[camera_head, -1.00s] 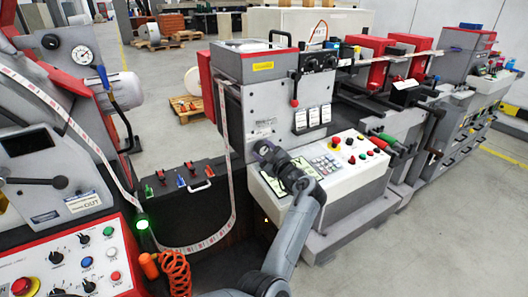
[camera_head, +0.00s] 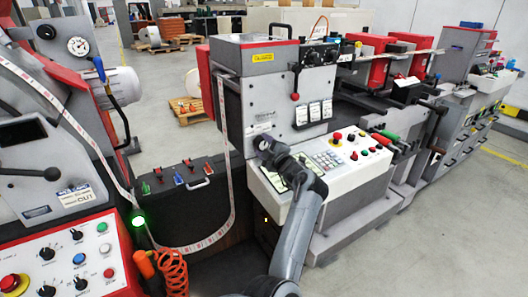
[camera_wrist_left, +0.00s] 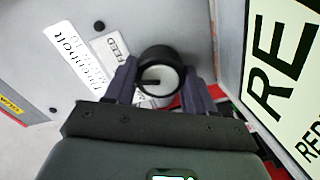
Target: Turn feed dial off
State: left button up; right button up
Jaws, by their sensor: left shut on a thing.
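The feed dial (camera_wrist_left: 160,76) is a round knob with a black rim and a pale face crossed by a dark pointer mark. In the left wrist view it stands out from a grey panel beside a white FEED label (camera_wrist_left: 117,46). My left gripper (camera_wrist_left: 160,88) is shut on the dial, with one dark finger on each side of it. In the head view, my left gripper (camera_head: 264,143) is at the front of the grey machine (camera_head: 264,110), just above the sloped console. My right gripper is not in view.
The white console (camera_head: 338,158) with buttons and a red mushroom knob lies right of my gripper. A loose label web (camera_head: 228,160) hangs at left. A cream sign (camera_wrist_left: 285,75) is close on the right.

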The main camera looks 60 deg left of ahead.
pick_arm(q)
jog(key=n+b, duration=0.2)
jog(key=n, duration=0.1)
jog(key=shift+n, duration=0.3)
dwell(0.4)
jog(key=o, duration=1)
jog(key=shift+s, duration=0.1)
jog(key=shift+o, duration=0.2)
jog(key=shift+d, duration=0.5)
jog(key=d+p, duration=0.1)
jog(key=d, duration=0.8)
jog(key=shift+s+d, duration=0.15)
jog(key=shift+d, duration=0.25)
